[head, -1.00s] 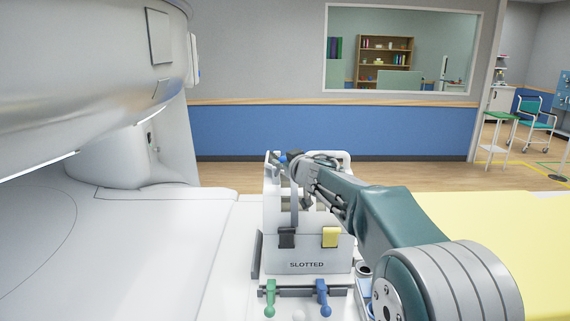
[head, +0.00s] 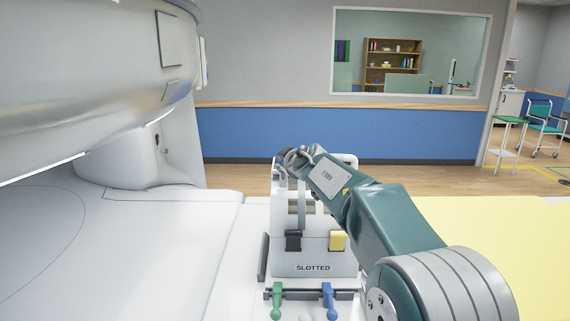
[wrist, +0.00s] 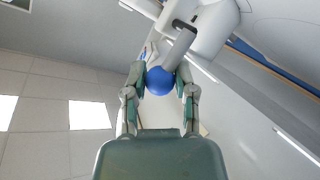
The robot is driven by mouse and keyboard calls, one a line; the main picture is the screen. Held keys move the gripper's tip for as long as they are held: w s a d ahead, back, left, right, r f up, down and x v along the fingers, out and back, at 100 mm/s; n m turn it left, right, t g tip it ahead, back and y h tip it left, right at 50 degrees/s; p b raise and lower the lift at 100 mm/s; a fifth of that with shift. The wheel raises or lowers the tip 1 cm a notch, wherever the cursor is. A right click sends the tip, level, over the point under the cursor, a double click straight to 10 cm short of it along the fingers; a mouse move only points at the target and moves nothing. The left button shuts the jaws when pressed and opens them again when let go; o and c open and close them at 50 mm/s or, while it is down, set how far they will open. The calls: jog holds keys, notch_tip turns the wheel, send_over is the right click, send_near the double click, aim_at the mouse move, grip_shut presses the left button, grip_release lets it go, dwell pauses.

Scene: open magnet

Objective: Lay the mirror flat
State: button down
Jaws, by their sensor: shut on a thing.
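In the wrist view my gripper (wrist: 160,88) has a finger on each side of a blue ball (wrist: 160,79) and is shut on it. A grey bar with a black end (wrist: 182,32) runs up and right from behind the ball. In the head view my gripper (head: 287,163) is at the upper left of the white stand marked SLOTTED (head: 313,257). My wrist hides the ball there. I cannot make out a mirror surface in either view, nor tell which part is the mirror.
The stand carries a black clip (head: 293,241) and a yellow clip (head: 338,241). A green lever (head: 277,300) and a blue lever (head: 328,300) are in front. The big white machine (head: 90,80) overhangs the left. A yellow pad (head: 490,245) lies right, beyond my arm.

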jog(key=shift+f, duration=0.45)
dwell(0.3)
jog(key=shift+c, duration=2.1)
grip_release()
jog(key=shift+w+a, duration=0.1)
jog(key=shift+r, duration=0.15)
jog(key=shift+r, duration=0.1)
jog(key=shift+s+r, duration=0.15)
jog(key=shift+s, duration=0.1)
jog(key=v, duration=1.1)
jog(key=shift+s, duration=0.15)
